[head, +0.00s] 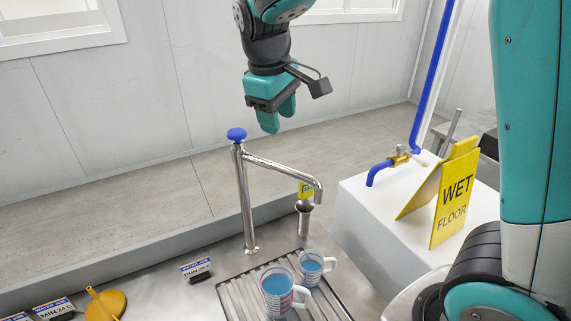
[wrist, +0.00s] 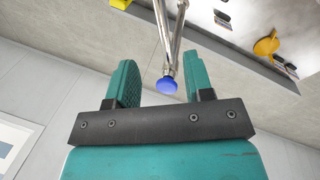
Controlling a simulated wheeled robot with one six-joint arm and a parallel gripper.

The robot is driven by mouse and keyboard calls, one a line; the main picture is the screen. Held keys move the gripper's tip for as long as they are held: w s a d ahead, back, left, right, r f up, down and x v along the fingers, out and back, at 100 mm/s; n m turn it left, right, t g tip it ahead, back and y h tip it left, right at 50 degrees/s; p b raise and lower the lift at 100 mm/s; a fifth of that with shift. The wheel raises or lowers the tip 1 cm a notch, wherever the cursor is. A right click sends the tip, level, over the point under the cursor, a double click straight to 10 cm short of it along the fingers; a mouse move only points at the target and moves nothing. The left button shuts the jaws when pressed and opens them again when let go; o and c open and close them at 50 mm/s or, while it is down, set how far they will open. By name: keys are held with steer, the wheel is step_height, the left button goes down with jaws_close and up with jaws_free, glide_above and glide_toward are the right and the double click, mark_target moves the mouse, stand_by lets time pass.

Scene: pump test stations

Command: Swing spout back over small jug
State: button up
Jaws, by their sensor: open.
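The metal spout (head: 282,170) reaches right from an upright post (head: 243,195) topped by a blue knob (head: 236,134). Its bent tip hangs near the open-topped metal drain pipe (head: 304,218), behind and above the jugs; I cannot tell exactly what is below it. The small jug (head: 312,268) and a larger jug (head: 277,296), both with blue contents, stand on the ribbed drain grate (head: 232,294). My gripper (head: 279,116) is open and empty, above and right of the knob. In the wrist view the knob (wrist: 167,85) appears between the fingers, apart from them; the spout is partly seen.
A white block (head: 385,228) at the right carries a yellow wet floor sign (head: 455,198) and a brass tap (head: 400,160) with a blue nozzle. A yellow funnel (head: 105,305) and labels (head: 196,268) lie on the left of the counter. The air around the post is clear.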

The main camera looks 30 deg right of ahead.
mark_target(285, 168)
steer(key=p+x, duration=0.2)
steer(key=x, duration=1.1)
steer(key=shift+f, duration=0.4)
jaws_close()
